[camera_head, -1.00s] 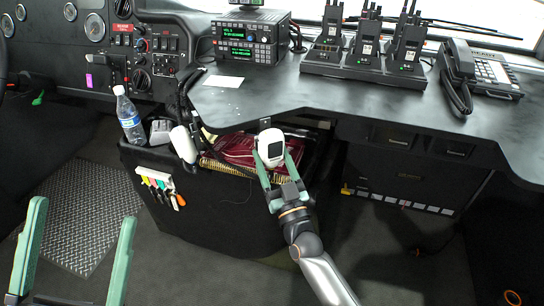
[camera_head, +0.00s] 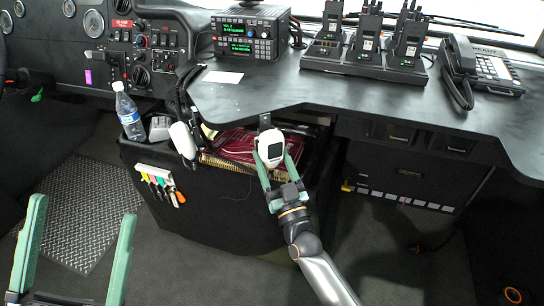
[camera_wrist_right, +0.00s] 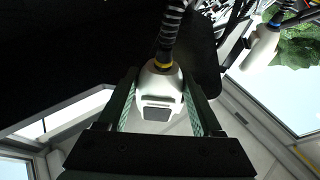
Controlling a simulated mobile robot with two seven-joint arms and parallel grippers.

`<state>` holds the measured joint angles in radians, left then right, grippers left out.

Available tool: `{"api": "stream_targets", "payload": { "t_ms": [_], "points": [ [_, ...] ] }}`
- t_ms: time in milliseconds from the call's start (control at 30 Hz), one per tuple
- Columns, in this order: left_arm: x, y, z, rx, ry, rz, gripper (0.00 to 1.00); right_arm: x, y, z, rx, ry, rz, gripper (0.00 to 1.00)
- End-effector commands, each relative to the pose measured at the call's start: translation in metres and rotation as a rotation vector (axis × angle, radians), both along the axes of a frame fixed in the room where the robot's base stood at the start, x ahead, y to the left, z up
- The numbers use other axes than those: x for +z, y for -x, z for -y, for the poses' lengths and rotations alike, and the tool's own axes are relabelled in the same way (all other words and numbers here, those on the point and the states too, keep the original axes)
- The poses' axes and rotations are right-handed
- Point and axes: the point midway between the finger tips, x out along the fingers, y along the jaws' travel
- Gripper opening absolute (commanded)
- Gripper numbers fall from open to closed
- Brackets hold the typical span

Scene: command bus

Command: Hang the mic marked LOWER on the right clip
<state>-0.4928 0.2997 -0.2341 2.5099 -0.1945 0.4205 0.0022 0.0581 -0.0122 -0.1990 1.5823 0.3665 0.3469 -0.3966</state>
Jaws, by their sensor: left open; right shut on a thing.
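A white mic (camera_head: 269,153) with a dark square face is in my right gripper (camera_head: 272,160), just below the desk's front edge. Both fingers are shut on its sides. The right wrist view shows this mic (camera_wrist_right: 160,92) between the fingers, with a coiled dark cord running up from it. A small dark clip (camera_head: 265,120) shows at the desk edge just above the mic; I cannot tell whether they touch. A second white mic (camera_head: 183,141) hangs further left, apart from my gripper. No marking is legible on either mic. My left gripper (camera_head: 85,207) is open and empty at lower left.
The black desk (camera_head: 300,92) overhangs a bin (camera_head: 225,210) holding red folders. A water bottle (camera_head: 128,115) stands at the bin's left. Radios in a charger (camera_head: 365,68) and a phone (camera_head: 485,70) stand on the desk. The floor in front is clear.

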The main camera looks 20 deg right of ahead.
Motion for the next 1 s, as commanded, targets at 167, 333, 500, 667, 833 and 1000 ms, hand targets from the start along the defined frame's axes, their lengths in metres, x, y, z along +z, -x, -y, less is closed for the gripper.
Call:
{"api": "stream_targets", "payload": {
  "t_ms": [167, 333, 500, 667, 833, 1000],
  "points": [
    [0.0001, 0.0, 0.0, 0.0, 0.0, 0.0, 1.0, 0.001, 0.0, 0.0001, 0.0, 0.0, 0.002, 0.22],
    [0.0001, 0.0, 0.0, 0.0, 0.0, 0.0, 1.0, 0.0011, 0.0, 0.0001, 0.0, 0.0, 0.002, 0.7],
    [0.0001, 0.0, 0.0, 0.0, 0.0, 0.0, 1.0, 0.001, 0.0, 0.0001, 0.0, 0.0, 0.002, 0.89],
    [0.0001, 0.0, 0.0, 0.0, 0.0, 0.0, 1.0, 0.0008, 0.0, 0.0, 0.0, 0.0, 0.001, 1.0],
    [0.0001, 0.0, 0.0, 0.0, 0.001, 0.0, 1.0, -0.0002, 0.0, 0.0, 0.0, 0.0, -0.001, 1.0],
    [0.0035, -0.0004, 0.0003, -0.005, 0.005, -0.006, 1.0, -0.0038, 0.0099, 0.0008, 0.0, 0.001, -0.003, 1.0]
  ]
}}
